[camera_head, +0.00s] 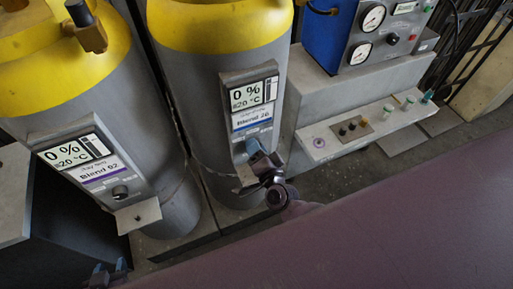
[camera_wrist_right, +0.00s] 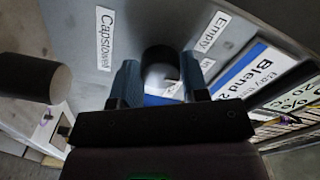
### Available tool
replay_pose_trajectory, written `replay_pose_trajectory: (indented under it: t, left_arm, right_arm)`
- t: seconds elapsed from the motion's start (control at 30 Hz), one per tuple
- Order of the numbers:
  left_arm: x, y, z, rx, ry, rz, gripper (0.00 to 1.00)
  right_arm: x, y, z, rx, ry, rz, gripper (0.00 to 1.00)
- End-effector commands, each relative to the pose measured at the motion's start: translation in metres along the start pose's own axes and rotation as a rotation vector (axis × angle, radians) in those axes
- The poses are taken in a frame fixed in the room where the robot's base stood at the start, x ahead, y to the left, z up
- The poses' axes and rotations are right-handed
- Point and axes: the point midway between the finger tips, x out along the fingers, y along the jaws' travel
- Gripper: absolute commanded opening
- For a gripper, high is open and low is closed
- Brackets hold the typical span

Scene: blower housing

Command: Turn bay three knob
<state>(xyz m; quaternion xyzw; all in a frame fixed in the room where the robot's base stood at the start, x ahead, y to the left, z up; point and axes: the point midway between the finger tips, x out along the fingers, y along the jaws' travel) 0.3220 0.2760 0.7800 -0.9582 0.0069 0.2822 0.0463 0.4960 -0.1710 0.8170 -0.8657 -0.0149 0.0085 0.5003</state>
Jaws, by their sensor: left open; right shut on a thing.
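Two grey tanks with yellow tops each carry a panel. The nearer panel (camera_head: 92,165), "Blend 02", has a dark knob (camera_head: 120,192) in plain view. The panel to its right (camera_head: 250,100) has a "0 %" display and a blue-edged "Blend" label; its small bay line is too small to read. My right gripper (camera_head: 262,160) is at the lower part of that panel, its fingers closed around a dark round knob (camera_wrist_right: 161,62), which the gripper hides in the head view. My left gripper (camera_head: 109,271) is open and empty at the bottom edge, away from both panels.
A brownish-purple surface (camera_head: 400,220) fills the lower right. Behind it stand a blue-and-grey gauge box (camera_head: 370,35) and a grey ledge (camera_head: 350,130) with small knobs. A small plate (camera_head: 138,215) juts out below the nearer panel.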

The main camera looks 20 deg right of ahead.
Motion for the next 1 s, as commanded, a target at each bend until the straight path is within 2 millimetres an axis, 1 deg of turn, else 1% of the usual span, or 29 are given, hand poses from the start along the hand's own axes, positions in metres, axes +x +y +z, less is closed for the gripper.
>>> replay_pose_trajectory:
  t: [0.03, 0.17, 0.2, 0.47, 0.57, 0.67, 0.77, 1.0]
  left_arm:
    - [0.000, 0.000, 0.000, 0.000, 0.000, 0.000, 0.43]
    - [0.000, 0.000, 0.000, 0.000, 0.000, 0.000, 0.43]
    - [0.000, 0.000, 0.000, 0.000, 0.000, 0.000, 0.43]
    - [-0.001, 0.000, 0.002, -0.001, -0.004, -0.001, 0.43]
    - [-0.002, 0.000, 0.003, -0.001, -0.007, -0.001, 0.43]
    - [-0.003, 0.000, 0.004, -0.001, -0.008, -0.001, 0.43]
    - [-0.002, 0.000, 0.004, -0.001, -0.008, -0.001, 0.43]
    - [-0.001, 0.000, 0.006, -0.001, -0.009, -0.001, 0.43]
  right_arm:
    - [-0.001, 0.001, 0.000, -0.001, -0.001, 0.002, 0.44]
    - [0.000, 0.001, 0.000, -0.001, -0.001, 0.001, 0.64]
    - [0.000, 0.001, 0.000, -0.001, -0.001, 0.001, 0.66]
    - [-0.001, 0.000, 0.000, -0.001, 0.000, 0.001, 0.66]
    - [-0.006, 0.001, 0.000, -0.001, 0.000, 0.001, 0.66]
    - [-0.017, 0.001, 0.000, -0.001, -0.001, 0.003, 0.66]
    - [-0.034, 0.002, 0.000, -0.001, -0.001, 0.003, 0.66]
    - [-0.076, 0.001, 0.000, -0.002, -0.001, 0.003, 0.66]
